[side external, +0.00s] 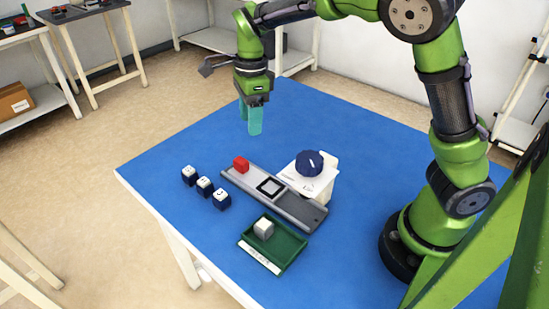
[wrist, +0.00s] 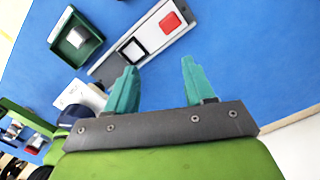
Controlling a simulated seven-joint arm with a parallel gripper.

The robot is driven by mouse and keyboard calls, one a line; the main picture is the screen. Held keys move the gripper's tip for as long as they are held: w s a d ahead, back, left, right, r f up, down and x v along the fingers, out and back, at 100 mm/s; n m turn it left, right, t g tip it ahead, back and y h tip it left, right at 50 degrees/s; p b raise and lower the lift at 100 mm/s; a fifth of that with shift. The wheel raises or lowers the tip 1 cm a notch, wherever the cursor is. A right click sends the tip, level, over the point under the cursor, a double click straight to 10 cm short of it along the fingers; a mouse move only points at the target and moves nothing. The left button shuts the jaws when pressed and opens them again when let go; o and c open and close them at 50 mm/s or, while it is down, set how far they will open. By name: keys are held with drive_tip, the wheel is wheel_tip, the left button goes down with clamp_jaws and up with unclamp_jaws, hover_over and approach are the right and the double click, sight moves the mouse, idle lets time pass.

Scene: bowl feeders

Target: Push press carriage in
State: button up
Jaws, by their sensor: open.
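The press stands on the blue table, with a long grey rail (side external: 307,211) and a white housing with a dark blue knob (side external: 309,163) beside it. A black-and-white square nest (side external: 271,187) sits midway along the rail and looks empty. A red block (side external: 241,165) stands near the rail's far-left end; both also show in the wrist view, the nest (wrist: 133,49) and the red block (wrist: 170,22). I cannot tell exactly where the carriage ends and the fixed rail begins. My gripper (side external: 249,120) is open and empty, above the table behind the red block, touching nothing. Its teal fingers (wrist: 160,72) point down.
A green tray (side external: 290,252) holding a pale grey cube (side external: 263,228) lies in front of the rail. Several dark cubes with white marked tops (side external: 204,186) stand in a row to its left. The table (side external: 330,115) is clear behind and right of my gripper.

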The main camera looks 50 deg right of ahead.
sight(241, 160)
drive_tip(key=w+a+r+m, duration=0.2)
drive_tip(key=w+r+m, duration=0.1)
drive_tip(key=m, duration=0.9)
drive_tip(key=shift+h, duration=0.3)
drive_tip(key=f, duration=1.7)
drive_tip(key=shift+d, duration=0.25)
clamp_jaws()
